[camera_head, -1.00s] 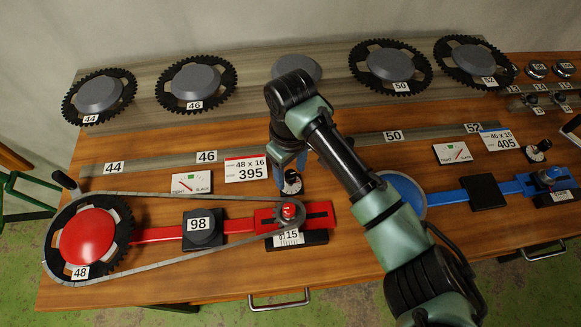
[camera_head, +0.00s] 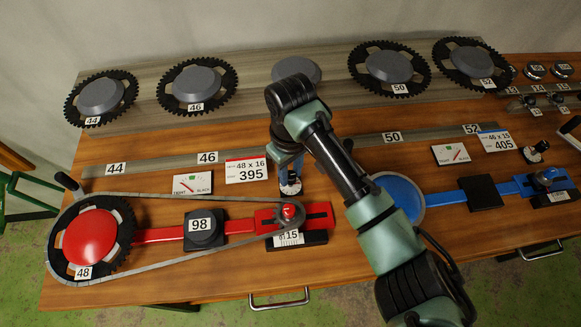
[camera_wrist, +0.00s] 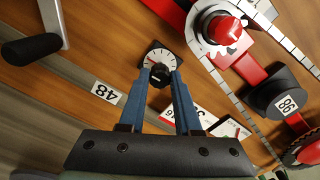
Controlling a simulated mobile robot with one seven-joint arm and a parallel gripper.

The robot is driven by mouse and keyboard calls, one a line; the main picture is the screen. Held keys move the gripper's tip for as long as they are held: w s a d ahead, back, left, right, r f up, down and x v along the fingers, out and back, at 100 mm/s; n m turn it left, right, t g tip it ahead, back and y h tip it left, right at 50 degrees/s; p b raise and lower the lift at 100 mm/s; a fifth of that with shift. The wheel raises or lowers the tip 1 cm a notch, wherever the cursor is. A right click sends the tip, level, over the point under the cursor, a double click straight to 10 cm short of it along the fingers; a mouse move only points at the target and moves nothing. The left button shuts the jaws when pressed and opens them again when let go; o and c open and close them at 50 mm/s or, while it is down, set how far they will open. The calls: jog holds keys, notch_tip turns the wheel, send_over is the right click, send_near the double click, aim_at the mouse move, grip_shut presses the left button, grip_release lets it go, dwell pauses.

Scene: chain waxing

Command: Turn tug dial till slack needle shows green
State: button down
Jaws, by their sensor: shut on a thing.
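The tug dial (camera_head: 290,188), a small black knob on a white scale, stands on the bench behind the red chain rig. In the wrist view the dial (camera_wrist: 158,66) sits between the tips of my gripper (camera_wrist: 158,80), whose two blue fingers are shut on its black knob. My gripper (camera_head: 291,174) reaches down onto it in the head view and partly hides it. The slack gauge (camera_head: 192,183) is a white card marked tight and slack, with a green band and a thin red needle. The needle's exact reading is too small to tell.
The chain (camera_head: 150,196) loops around the 48 wheel (camera_head: 88,238) and the small red-capped sprocket (camera_head: 288,212) in front. The ratio card (camera_head: 246,170) stands left of the dial. A blue rig (camera_head: 400,195) lies to the right. Spare chainrings (camera_head: 196,84) line the back.

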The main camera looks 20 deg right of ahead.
aim_at(291, 174)
jog(key=m+p, duration=0.1)
jog(key=m, duration=0.1)
jog(key=m+p, duration=0.1)
jog(key=p, duration=0.1)
jog(key=shift+r+m, duration=0.2)
jog(key=shift+m, duration=0.2)
jog(key=shift+f+m+p, duration=0.1)
jog(key=shift+m+p, duration=1.15)
jog(key=shift+m, duration=0.25)
jog(key=shift+w, duration=0.1)
jog(key=c, duration=0.6)
grip_release()
jog(key=shift+f, duration=0.1)
notch_tip(291, 174, up, 13)
jog(key=p, duration=0.1)
jog(key=shift+p, duration=0.4)
